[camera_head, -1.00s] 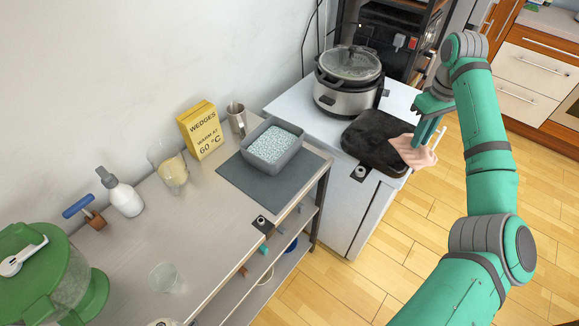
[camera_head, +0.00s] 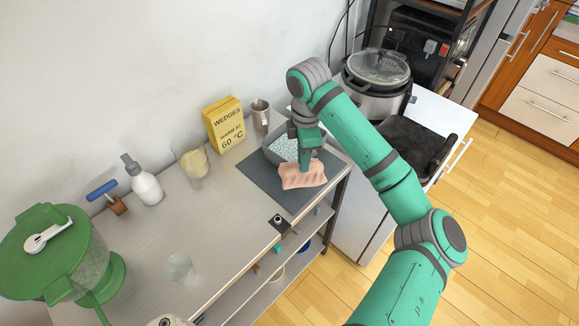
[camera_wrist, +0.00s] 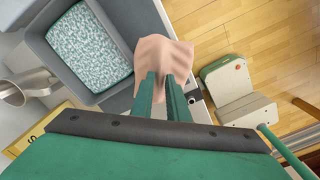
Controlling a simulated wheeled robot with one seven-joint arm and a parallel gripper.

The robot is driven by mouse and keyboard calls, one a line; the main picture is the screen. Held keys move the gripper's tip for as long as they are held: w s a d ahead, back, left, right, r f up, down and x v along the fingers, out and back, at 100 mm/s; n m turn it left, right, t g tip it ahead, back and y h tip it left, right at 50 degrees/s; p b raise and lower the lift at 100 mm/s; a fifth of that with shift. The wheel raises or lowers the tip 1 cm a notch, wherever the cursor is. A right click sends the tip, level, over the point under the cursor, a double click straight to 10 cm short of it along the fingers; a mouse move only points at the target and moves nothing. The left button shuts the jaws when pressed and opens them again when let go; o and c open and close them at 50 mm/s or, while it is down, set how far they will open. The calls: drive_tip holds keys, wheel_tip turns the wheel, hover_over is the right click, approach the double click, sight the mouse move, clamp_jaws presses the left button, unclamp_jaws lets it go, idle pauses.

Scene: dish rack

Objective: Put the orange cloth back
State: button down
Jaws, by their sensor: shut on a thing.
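The cloth (camera_head: 298,178) looks pale pink-orange and crumpled. It hangs from my gripper (camera_head: 307,163) over the front part of the dark grey mat (camera_head: 258,178), in front of the grey tub (camera_head: 272,157) of pale speckled bits. I cannot tell whether it touches the mat. In the wrist view my gripper (camera_wrist: 165,88) is shut on the cloth (camera_wrist: 162,52), which bunches at the fingertips just right of the tub (camera_wrist: 108,90). My gripper hides part of the tub in the head view.
A yellow WEDGES box (camera_head: 226,125), a metal jug (camera_head: 261,115) and a glass jar (camera_head: 192,160) stand along the wall. A black pan (camera_head: 425,150) and a slow cooker (camera_head: 375,85) sit on the white cabinet at the right.

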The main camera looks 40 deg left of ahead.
sight(294, 177)
drive_tip(key=shift+s+a+f+n, duration=0.1)
drive_tip(key=shift+s+f+n, duration=0.2)
drive_tip(key=shift+s, duration=0.25)
drive_tip(key=shift+s+a+f+n, duration=0.15)
drive_tip(key=shift+s+n, duration=0.15)
drive_tip(key=shift+s, duration=0.2)
drive_tip(key=shift+s+f+n, duration=0.25)
drive_tip(key=shift+s+n, duration=0.05)
drive_tip(key=shift+s, duration=0.25)
drive_tip(key=shift+f, duration=0.2)
